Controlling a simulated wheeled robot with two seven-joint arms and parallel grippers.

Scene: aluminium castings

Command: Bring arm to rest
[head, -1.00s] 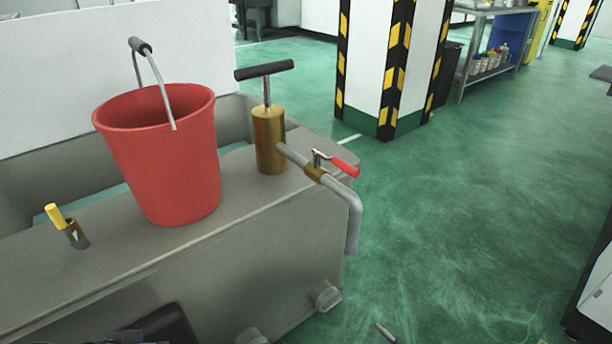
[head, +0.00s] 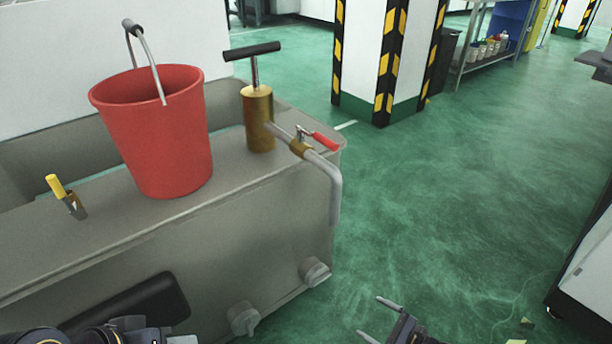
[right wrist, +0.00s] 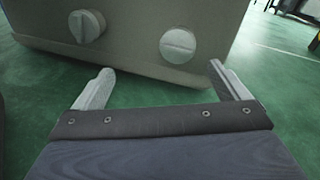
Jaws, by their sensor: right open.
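My right gripper (head: 376,318) is at the bottom of the head view, over the green floor to the right of the grey tank (head: 240,215). Its two fingers are apart with nothing between them. In the right wrist view the open fingers (right wrist: 160,78) point toward the tank's lower side, where two round knobs (right wrist: 178,45) show. I cannot tell whether they touch it. Dark parts of my left arm show along the bottom left edge of the head view; its fingers cannot be made out.
A red bucket (head: 160,135), a brass pump (head: 259,120) with a bent pipe (head: 333,185), and a yellow-handled tool (head: 65,195) are on the tank. A striped pillar (head: 385,60) stands behind. Open green floor lies to the right.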

